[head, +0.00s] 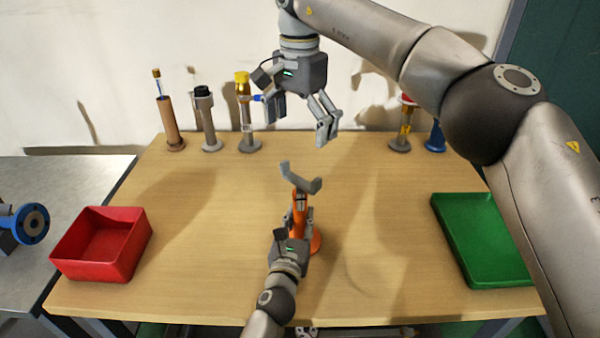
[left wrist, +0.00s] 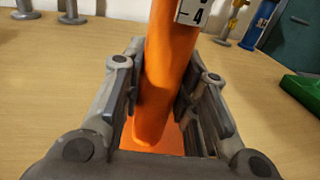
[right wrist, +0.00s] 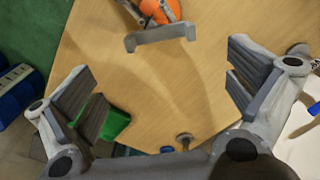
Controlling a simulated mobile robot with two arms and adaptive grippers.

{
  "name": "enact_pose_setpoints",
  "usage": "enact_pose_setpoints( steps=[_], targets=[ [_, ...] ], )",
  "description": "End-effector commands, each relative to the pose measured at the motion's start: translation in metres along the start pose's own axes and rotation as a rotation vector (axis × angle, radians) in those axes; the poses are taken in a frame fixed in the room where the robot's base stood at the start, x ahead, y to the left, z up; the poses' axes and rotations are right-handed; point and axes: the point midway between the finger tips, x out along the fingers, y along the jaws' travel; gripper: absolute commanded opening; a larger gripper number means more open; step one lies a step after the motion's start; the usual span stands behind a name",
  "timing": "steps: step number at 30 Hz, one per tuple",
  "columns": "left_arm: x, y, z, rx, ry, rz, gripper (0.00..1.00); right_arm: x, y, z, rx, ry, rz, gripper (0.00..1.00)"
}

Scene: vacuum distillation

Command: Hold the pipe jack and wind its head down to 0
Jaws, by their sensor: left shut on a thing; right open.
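The pipe jack has an orange body (head: 299,203) and a grey V-shaped head (head: 302,180), and stands upright near the middle of the wooden table. My left gripper (head: 298,218) is shut around the orange body, below the head. The left wrist view shows its fingers on both sides of the orange body (left wrist: 163,85), with part of a white label (left wrist: 193,11) reading 4 above them. My right gripper (head: 302,120) is open and empty above the head. In the right wrist view the head (right wrist: 160,37) lies beyond the open fingers, not between them.
A red bin (head: 62,262) stands at the left of the table (head: 375,270) and a green tray (head: 490,276) at the right. Several stands, including a brown one (head: 170,125) and a yellow-topped one (head: 243,110), line the back edge. The wood around the jack is clear.

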Motion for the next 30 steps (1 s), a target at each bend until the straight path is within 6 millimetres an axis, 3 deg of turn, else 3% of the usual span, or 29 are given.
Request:
enact_pose_setpoints(
  steps=[15, 21, 30],
  targets=[
    [0.000, 0.000, -0.001, 0.000, 0.001, 0.001, 0.00, 0.094, 0.001, 0.000, 0.004, -0.002, 0.002, 1.00],
    [0.000, 0.000, -0.001, 0.000, 0.001, 0.001, 0.00, 0.110, 0.001, 0.000, 0.003, -0.001, 0.001, 1.00],
    [0.000, 0.000, -0.001, 0.000, 0.001, 0.001, 0.00, 0.113, 0.001, 0.000, 0.004, -0.001, 0.000, 1.00]
  ],
)
